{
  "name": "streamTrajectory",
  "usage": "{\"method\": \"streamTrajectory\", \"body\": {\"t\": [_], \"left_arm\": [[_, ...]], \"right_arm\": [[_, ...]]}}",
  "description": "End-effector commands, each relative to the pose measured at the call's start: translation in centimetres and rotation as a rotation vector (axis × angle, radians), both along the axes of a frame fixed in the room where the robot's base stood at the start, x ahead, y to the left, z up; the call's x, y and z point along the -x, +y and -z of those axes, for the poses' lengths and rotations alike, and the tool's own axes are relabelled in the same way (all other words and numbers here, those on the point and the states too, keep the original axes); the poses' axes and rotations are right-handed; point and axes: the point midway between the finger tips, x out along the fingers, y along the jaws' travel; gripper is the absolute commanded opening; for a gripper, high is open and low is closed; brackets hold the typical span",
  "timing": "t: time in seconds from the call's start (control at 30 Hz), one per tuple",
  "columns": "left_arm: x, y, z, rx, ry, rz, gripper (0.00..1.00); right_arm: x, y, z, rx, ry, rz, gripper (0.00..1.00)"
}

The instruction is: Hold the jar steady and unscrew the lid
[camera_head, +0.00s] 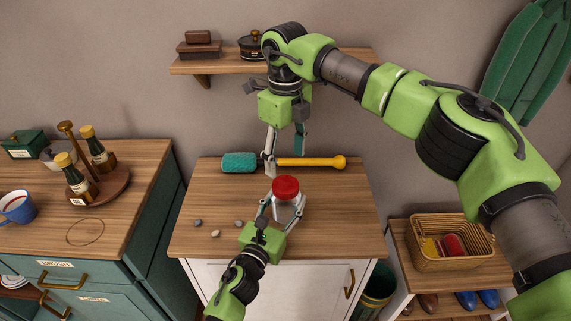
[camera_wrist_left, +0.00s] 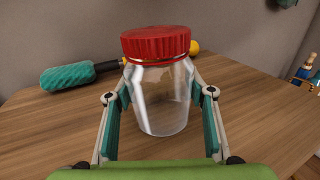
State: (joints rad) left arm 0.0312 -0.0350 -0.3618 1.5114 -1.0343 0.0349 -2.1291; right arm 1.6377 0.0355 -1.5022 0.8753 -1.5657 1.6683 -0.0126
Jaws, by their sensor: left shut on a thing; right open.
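A clear glass jar (camera_head: 287,208) stands upright on the wooden cabinet top, with a red ribbed lid (camera_head: 286,187) on it. In the left wrist view the jar (camera_wrist_left: 162,100) looks empty and the lid (camera_wrist_left: 156,43) sits level on its neck. My left gripper (camera_head: 284,205) is shut on the jar's body, one finger on each side; its fingers also show in that view. My right gripper (camera_head: 285,155) points down, open and empty, above and behind the jar, apart from the lid. The right gripper is not in the left wrist view.
A teal-headed duster (camera_head: 240,162) with a yellow handle end lies behind the jar. Several small stones (camera_head: 215,233) lie left of it. A wall shelf (camera_head: 225,67) hangs behind my right arm. A bottle rack (camera_head: 100,187) stands on the left cabinet, a basket (camera_head: 445,262) at right.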

Motion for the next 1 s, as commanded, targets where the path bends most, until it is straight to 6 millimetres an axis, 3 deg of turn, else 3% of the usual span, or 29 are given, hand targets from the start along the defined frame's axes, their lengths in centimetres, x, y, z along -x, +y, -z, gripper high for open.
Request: {"method": "streamTrajectory", "body": {"t": [1.0], "left_arm": [[0.05,0.03,0.19,-0.001,0.003,-0.001,0.00]], "right_arm": [[-0.01,0.04,0.06,0.000,0.000,1.823,0.60]]}}
